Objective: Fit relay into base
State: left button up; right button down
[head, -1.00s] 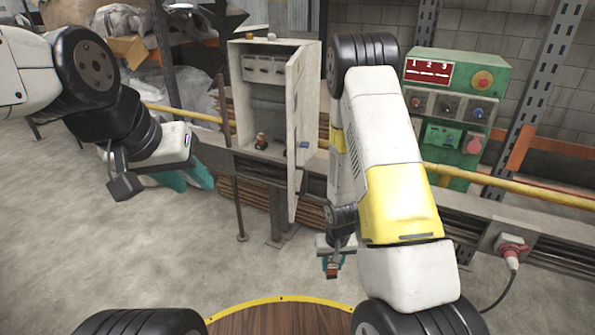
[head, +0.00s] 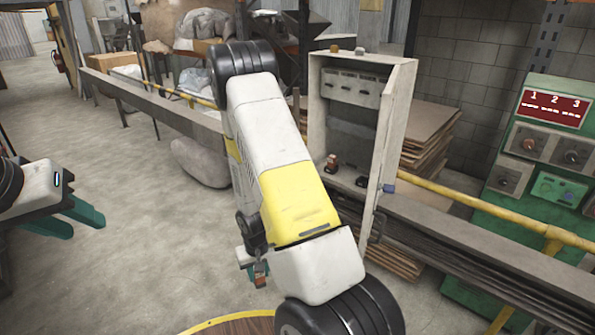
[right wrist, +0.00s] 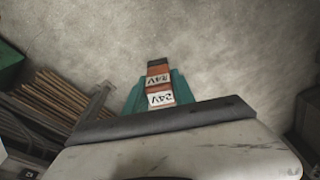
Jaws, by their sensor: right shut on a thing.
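The relay (right wrist: 158,84) is a small orange-brown block with white "24V" labels. My right gripper (right wrist: 156,92) is shut on it between teal fingers. In the head view the relay (head: 260,276) and right gripper (head: 254,268) hang low, left of and below the cabinet. An open grey cabinet (head: 318,110) stands beyond the right arm. On its floor sit a small orange-brown piece (head: 331,163) and a small dark piece (head: 362,182); I cannot tell which is the base. My left gripper (head: 75,222) is open and empty at the left edge, its teal fingers apart.
The cabinet door (head: 396,125) stands open on its right side. A yellow rail (head: 500,212) and a grey beam (head: 470,245) run beside it. A green control panel (head: 545,170) is at the right. The concrete floor (head: 120,270) at left is clear.

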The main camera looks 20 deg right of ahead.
aim_at(363, 183)
jog(key=i+j+u, duration=0.1)
jog(key=i+u, duration=0.2)
jog(key=i, duration=0.25)
jog(key=i+z, duration=0.3)
jog(key=z, duration=0.15)
jog(key=i+z, duration=0.45)
jog(key=i+l+z, duration=0.5)
jog(key=i+z, duration=0.25)
jog(key=k, duration=0.1)
